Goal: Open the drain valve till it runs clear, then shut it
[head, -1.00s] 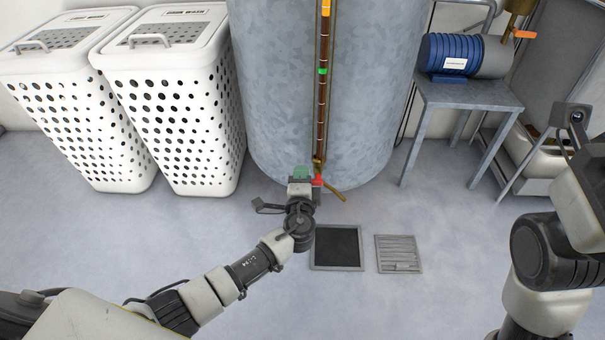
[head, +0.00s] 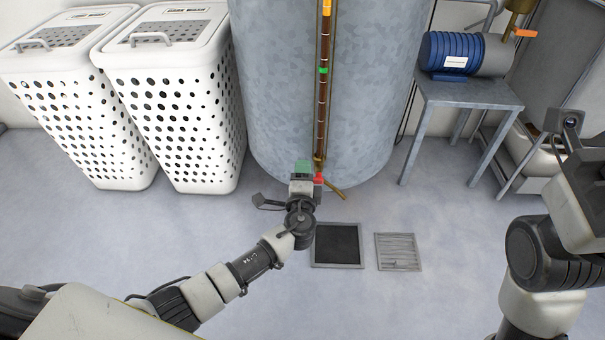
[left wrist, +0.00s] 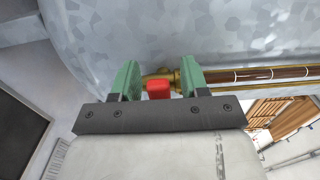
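The drain valve's red handle (head: 319,178) is at the foot of the grey metal tank (head: 275,90), beside a brass spout (head: 336,190). I see no stream at the spout. My left gripper (head: 302,168) is at the valve. In the left wrist view, the red handle (left wrist: 158,88) lies between its green fingers (left wrist: 158,80), with gaps on both sides, so the gripper is open around it. A sight tube (head: 322,110) on the tank holds brown liquid, with a green marker (head: 322,71). My right arm shows at the right; its gripper is out of view.
A dark square floor drain (head: 337,245) and a slatted grate (head: 398,252) lie in front of the tank. White perforated hampers (head: 185,110) stand at left. A blue motor (head: 452,52) sits on a metal stand (head: 470,93) at right. The floor between is clear.

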